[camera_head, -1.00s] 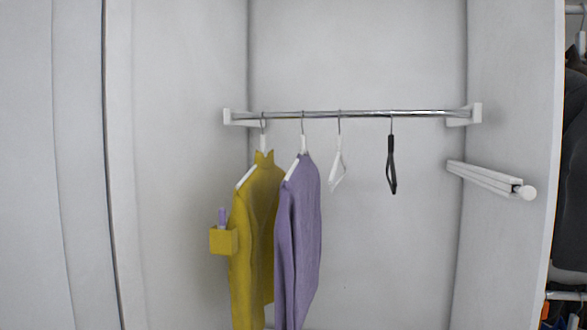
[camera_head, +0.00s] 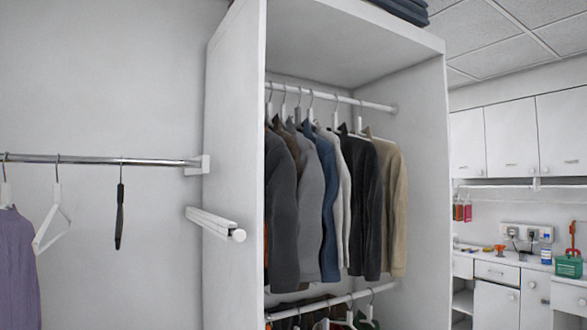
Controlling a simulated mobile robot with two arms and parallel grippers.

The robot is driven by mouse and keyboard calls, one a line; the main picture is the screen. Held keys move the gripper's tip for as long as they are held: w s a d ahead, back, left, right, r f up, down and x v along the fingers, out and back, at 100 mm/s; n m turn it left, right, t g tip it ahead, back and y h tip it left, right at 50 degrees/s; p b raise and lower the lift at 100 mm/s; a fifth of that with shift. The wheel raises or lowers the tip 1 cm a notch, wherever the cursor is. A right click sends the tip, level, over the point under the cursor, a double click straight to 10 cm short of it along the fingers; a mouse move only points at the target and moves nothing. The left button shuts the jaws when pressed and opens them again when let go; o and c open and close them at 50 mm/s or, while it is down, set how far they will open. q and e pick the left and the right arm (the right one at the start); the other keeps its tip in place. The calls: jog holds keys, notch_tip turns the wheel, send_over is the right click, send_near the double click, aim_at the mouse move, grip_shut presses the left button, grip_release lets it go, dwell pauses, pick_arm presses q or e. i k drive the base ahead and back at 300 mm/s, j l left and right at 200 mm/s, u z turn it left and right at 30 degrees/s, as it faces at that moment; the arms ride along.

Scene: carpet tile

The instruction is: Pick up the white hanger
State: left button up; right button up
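The white hanger (camera_head: 51,231) hangs empty by its hook from the metal rail (camera_head: 100,160) at the left of the head view. It hangs between a purple garment (camera_head: 18,270) on its left and an empty black hanger (camera_head: 119,217) on its right. The purple garment hangs on another white hanger, cut off by the left edge. Neither of my grippers shows in this view.
A white peg bar (camera_head: 213,223) sticks out from the side panel right of the rail. An open wardrobe holds several jackets (camera_head: 325,205) on a rail. Folded dark clothes (camera_head: 402,10) lie on top. A counter with cabinets (camera_head: 497,290) stands at the far right.

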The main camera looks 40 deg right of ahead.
aim_at(57, 191)
jog(key=z, duration=5.55)
jog(key=u, duration=5.55)
jog(key=i+j+u, duration=0.2)
jog(key=i+j, duration=0.15)
jog(key=i, duration=0.15)
